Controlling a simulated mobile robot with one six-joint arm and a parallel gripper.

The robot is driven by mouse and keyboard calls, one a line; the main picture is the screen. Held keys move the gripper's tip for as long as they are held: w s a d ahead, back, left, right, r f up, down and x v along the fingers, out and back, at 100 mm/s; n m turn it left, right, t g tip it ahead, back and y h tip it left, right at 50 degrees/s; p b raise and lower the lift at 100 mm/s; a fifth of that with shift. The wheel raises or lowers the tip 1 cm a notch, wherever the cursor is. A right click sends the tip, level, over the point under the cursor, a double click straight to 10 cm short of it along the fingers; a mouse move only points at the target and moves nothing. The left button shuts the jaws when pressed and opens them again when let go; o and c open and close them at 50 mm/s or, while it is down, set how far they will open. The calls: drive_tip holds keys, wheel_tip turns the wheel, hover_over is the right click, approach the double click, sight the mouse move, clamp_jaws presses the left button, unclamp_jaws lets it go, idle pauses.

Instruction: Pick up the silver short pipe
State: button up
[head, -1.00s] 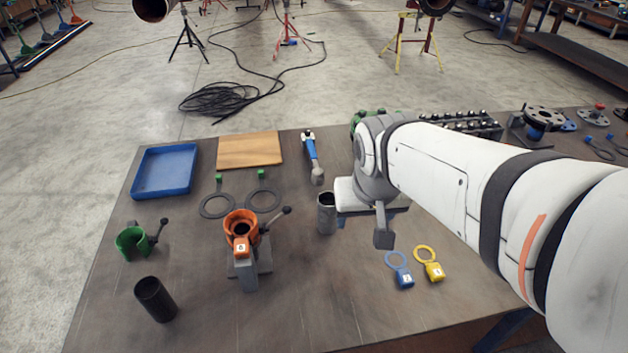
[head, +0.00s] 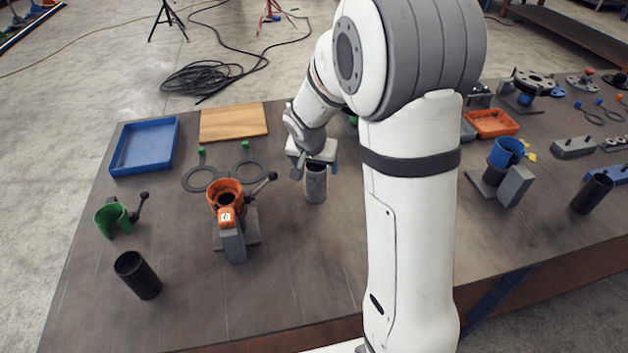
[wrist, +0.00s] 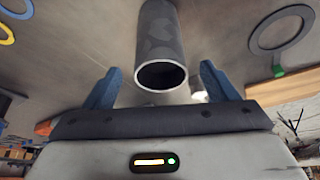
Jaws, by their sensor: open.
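The silver short pipe (head: 315,184) stands upright on the table, right of the orange clamp, its open top facing up. It also shows in the wrist view (wrist: 160,40), with its open rim between the two blue fingers. My gripper (wrist: 160,88) is open, with one finger on each side of the pipe's rim and a visible gap to each. In the head view my gripper (head: 314,168) is at the top of the pipe, and its fingers are partly hidden by my wrist.
An orange clamp (head: 227,196) on a grey stand is left of the pipe. A black pipe (head: 138,276) and a green clamp (head: 112,216) stand farther left. Flat grey rings (head: 250,174), a blue tray (head: 117,160) and a wooden board (head: 233,124) lie behind. Bare table lies in front of the pipe.

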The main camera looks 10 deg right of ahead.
drive_tip(key=x, duration=0.5)
drive_tip(key=shift+s+a+f+p, duration=0.15)
drive_tip(key=shift+s+f+p, duration=0.05)
drive_tip(key=shift+f+p, duration=0.1)
drive_tip(key=shift+r, duration=0.1)
drive_tip(key=c, duration=1.3)
